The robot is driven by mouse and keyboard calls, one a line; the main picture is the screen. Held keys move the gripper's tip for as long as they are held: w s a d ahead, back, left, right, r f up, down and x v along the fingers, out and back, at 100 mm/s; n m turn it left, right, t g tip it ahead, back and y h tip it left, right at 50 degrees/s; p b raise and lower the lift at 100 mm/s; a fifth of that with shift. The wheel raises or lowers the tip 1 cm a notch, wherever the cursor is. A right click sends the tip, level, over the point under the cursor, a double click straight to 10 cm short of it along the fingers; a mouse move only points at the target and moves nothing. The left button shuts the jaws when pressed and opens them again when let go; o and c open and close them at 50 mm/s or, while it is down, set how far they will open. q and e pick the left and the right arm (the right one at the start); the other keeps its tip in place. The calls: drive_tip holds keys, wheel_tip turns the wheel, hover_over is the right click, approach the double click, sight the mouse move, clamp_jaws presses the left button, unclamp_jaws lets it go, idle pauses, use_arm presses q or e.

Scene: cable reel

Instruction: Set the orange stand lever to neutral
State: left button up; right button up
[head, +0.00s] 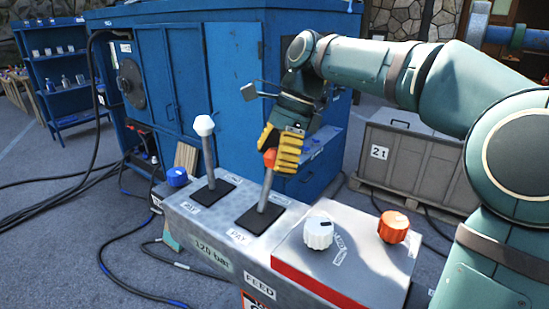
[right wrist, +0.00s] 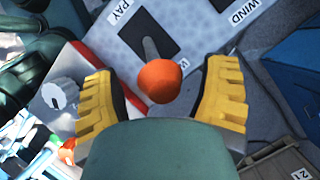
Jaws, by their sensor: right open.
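The orange stand lever has an orange knob (head: 269,158) on a grey shaft rising from a black plate on the grey console (head: 185,205). The shaft leans slightly right in the head view. The knob (right wrist: 160,80) also shows in the right wrist view, between the yellow fingers. My right gripper (head: 280,148) is open around the knob, with a gap on both sides in the wrist view. A PAY label (head: 238,236) lies at the plate's near side; a WIND label (right wrist: 241,12) shows in the wrist view. My left gripper is out of view.
A white-topped lever (head: 204,125) stands left of the orange one. A blue knob (head: 177,176), a white knob (head: 318,232) and an orange knob (head: 393,226) sit on the console. A blue cabinet (head: 190,80) stands behind; a grey crate (head: 405,165) is at right.

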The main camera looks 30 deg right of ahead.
sight(264, 191)
clamp_jaws()
drive_tip(key=shift+s+a+r+h+p, duration=0.25)
drive_tip(key=shift+a+r+h+p, duration=0.1)
drive_tip(key=shift+a+h+p, duration=0.25)
drive_tip(key=shift+s+a+r+t+h+p, duration=0.1)
drive_tip(key=shift+s+a+t+h+p, duration=0.1)
drive_tip(key=shift+a+t+h, duration=0.25)
drive_tip(key=shift+s+a+r+t+h+p, duration=0.1)
drive_tip(key=shift+s+a+t+h+p, duration=0.15)
drive_tip(key=shift+a+h, duration=0.3)
drive_tip(key=shift+s+a, duration=0.15)
drive_tip(key=shift+a, duration=0.35)
unclamp_jaws()
